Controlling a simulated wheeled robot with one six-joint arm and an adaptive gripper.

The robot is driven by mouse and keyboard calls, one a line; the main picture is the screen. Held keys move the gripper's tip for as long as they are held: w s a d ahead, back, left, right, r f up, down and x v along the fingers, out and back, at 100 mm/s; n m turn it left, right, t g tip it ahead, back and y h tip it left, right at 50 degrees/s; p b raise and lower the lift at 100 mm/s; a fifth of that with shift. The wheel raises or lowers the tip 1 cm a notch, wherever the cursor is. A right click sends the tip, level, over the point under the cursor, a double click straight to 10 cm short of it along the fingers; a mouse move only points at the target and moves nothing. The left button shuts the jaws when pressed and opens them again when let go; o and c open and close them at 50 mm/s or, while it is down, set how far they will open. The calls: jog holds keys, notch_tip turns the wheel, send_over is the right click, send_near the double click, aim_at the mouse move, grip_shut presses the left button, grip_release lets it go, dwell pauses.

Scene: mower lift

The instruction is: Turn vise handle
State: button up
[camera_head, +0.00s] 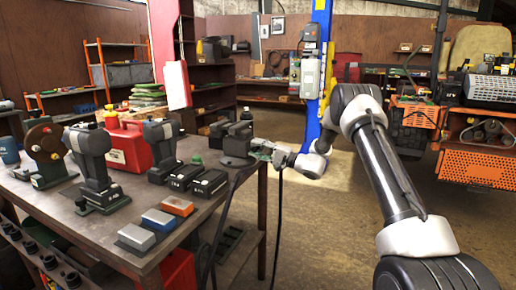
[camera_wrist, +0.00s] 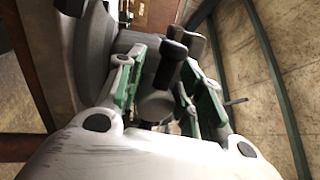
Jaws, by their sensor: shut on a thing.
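The dark grey vise (camera_head: 238,143) stands at the right corner of the workbench, and its body also fills the upper left of the wrist view (camera_wrist: 90,50). My gripper (camera_head: 262,148) reaches it from the right, level with its near side. In the wrist view, my gripper's green-and-grey fingers (camera_wrist: 170,82) lie on both sides of a black vise handle (camera_wrist: 172,60) and are shut on it. The handle's far end and the exact contact are partly hidden by the fingers.
The workbench (camera_head: 95,228) carries black machines, a red canister (camera_head: 128,146), black battery packs (camera_head: 208,184) and small blue and orange boxes. A blue lift post (camera_head: 318,75) stands behind my arm. An orange mower (camera_head: 478,160) is at the right. Floor between is open.

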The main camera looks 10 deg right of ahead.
jog(key=n, duration=0.3)
jog(key=f+n+g, duration=0.1)
jog(key=n, duration=0.1)
jog(key=shift+y, duration=0.3)
jog(key=n, duration=0.1)
jog(key=n+g, duration=0.1)
jog(key=n, duration=0.2)
jog(key=shift+w+d+f+n, duration=0.15)
jog(key=shift+w+f+n, duration=0.1)
jog(key=shift+n, duration=0.15)
jog(key=n, duration=0.1)
jog(key=n+g, duration=0.1)
jog(key=n, duration=0.2)
jog(key=shift+w+d+f+n+g, duration=0.2)
jog(key=shift+f+n+g, duration=0.1)
jog(key=shift+n, duration=0.1)
jog(key=shift+w+d+f+n+h, duration=0.1)
jog(key=shift+w+n+h, duration=0.1)
jog(key=shift+n, duration=0.95)
jog(key=shift+w+d+f+n+h, duration=0.1)
jog(key=shift+n+h, duration=0.1)
jog(key=shift+n, duration=0.95)
jog(key=o, duration=1)
jog(key=shift+r, duration=0.1)
jog(key=shift+d, duration=0.1)
